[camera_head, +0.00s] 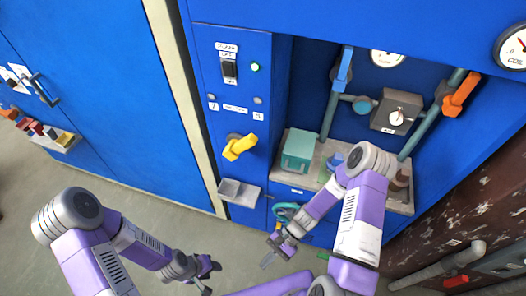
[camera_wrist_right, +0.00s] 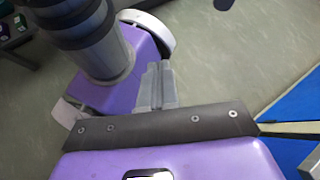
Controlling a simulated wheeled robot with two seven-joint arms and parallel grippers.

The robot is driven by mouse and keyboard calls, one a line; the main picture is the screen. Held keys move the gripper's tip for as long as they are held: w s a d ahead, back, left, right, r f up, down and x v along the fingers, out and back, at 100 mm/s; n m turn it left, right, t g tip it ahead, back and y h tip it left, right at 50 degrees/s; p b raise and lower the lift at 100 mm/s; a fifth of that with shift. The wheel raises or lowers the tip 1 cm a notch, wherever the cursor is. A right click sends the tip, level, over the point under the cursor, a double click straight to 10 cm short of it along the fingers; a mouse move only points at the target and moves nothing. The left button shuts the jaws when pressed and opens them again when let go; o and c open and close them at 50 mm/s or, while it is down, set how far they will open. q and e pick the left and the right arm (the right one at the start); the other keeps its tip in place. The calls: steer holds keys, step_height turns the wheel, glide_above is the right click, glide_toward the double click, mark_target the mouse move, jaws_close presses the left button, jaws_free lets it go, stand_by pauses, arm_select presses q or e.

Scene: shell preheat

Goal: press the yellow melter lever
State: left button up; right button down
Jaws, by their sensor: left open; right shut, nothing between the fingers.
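The yellow melter lever (camera_head: 239,147) sits on the front of the blue panel, below a pair of small labels, and slants down to the left. My right gripper (camera_head: 272,252) is below and to the right of the lever, apart from it, with its fingers shut and empty. In the right wrist view its closed grey fingers (camera_wrist_right: 157,84) point over the floor. My left gripper (camera_head: 208,280) is low in the head view, open, empty and well away from the lever. The lever does not show in the right wrist view.
A teal box (camera_head: 298,150) stands on the shelf at right, near pipes with blue (camera_head: 343,70) and orange (camera_head: 461,94) handles.

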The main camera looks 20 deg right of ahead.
steer(key=w+d+r+m+t+y, duration=0.6)
steer(key=w+r+m+t+y, duration=0.15)
steer(key=w+y, duration=0.2)
steer(key=w+d+r+m+t+y, duration=0.1)
steer(key=d+r+m+t, duration=0.2)
steer(key=d+t, duration=0.2)
steer(key=w+d+r+m+t+y+b, duration=0.1)
steer(key=w+d+r+m+t, duration=0.1)
steer(key=d+t, duration=0.4)
steer(key=d+r+m, duration=0.1)
steer(key=d+r, duration=0.1)
steer(key=d, duration=0.2)
steer(key=shift+w, duration=0.2)
steer(key=shift+a+m, duration=0.1)
steer(key=shift+m, duration=0.15)
glide_toward(240, 147)
step_height(240, 147, up, 7)
steer(key=shift+w+a, duration=0.15)
steer(key=shift+a, duration=0.1)
